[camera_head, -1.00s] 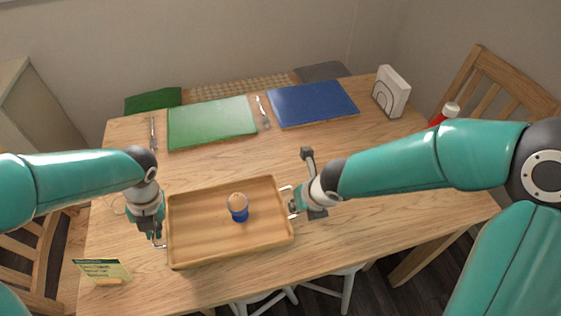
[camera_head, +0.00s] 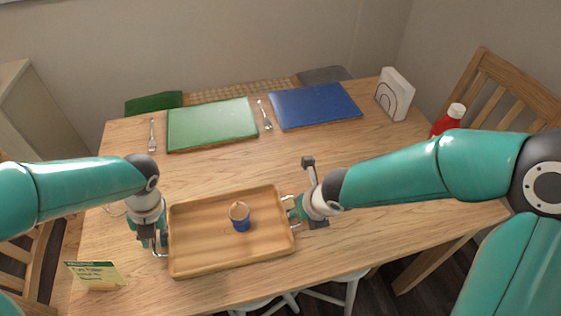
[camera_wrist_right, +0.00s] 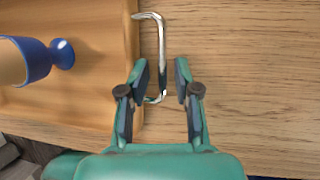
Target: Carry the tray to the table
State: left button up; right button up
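A wooden tray (camera_head: 200,255) rests on the near part of the wooden table (camera_head: 370,215). A blue egg cup (camera_head: 241,225) with a tan egg stands in it; both also show in the right wrist view, at the left. The tray has a metal handle at each short end. My left gripper (camera_head: 154,242) is at the left handle (camera_head: 160,254), its fingers apart. My right gripper (camera_wrist_right: 160,85) is open around the right handle (camera_wrist_right: 161,40), which lies between its fingers with a gap to the right finger. Contact at the left handle is unclear.
A green mat (camera_head: 212,125) and a blue mat (camera_head: 315,105) lie at the back with cutlery beside them. A white holder (camera_head: 394,93) and a red bottle (camera_head: 449,121) stand at the right. A small card (camera_head: 95,275) stands front left. The table's middle is clear.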

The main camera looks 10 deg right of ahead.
jog(key=shift+r, duration=0.1)
pick_arm(q)
jog(key=v, duration=0.7)
jog(key=shift+r, duration=0.4)
pick_arm(e)
jog(key=v, duration=1.1)
jog(key=shift+s+r, duration=0.15)
jog(key=shift+r, duration=0.2)
pick_arm(q)
jog(key=shift+d+r, duration=0.1)
pick_arm(e)
jog(key=shift+d, duration=0.15)
